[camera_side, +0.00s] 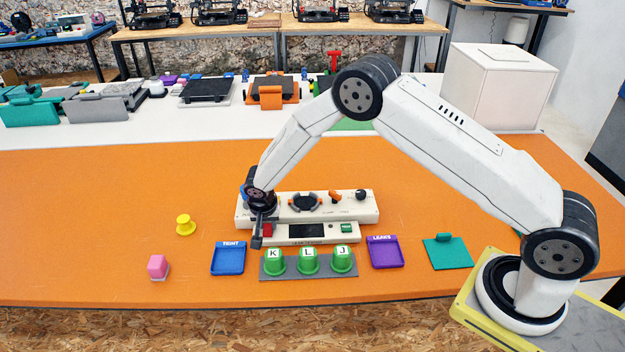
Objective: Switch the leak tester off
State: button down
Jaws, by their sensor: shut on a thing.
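The leak tester (365,207) is a cream-white box on the orange table. It has a dark round fixture (306,202), an orange knob (335,197) and a black knob (361,195) on top. Its lower front has a dark screen (307,231), a green button (347,228) and a red switch (267,230) at the left end. My gripper (257,241) points down at that left end and is shut at the red switch, partly covering it. The switch's exact position and the finger contact are hard to make out.
Green cups (308,261) marked K, L and J stand on a grey rack in front. A blue TIGHT tray (228,258) and a purple LEAKS tray (385,252) flank them. A yellow knob-shaped piece (186,225), pink block (158,267) and teal plate (448,253) lie farther out.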

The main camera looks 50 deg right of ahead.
jog(key=shift+s+t+h, duration=0.1)
jog(key=shift+t+h, duration=0.2)
jog(key=shift+t, duration=0.1)
jog(key=shift+c, duration=2)
grip_release()
jog(key=shift+r, duration=0.15)
jog(key=v, duration=0.7)
jog(key=shift+r, duration=0.25)
jog(key=shift+s+r, duration=0.1)
jog(key=shift+s, duration=0.05)
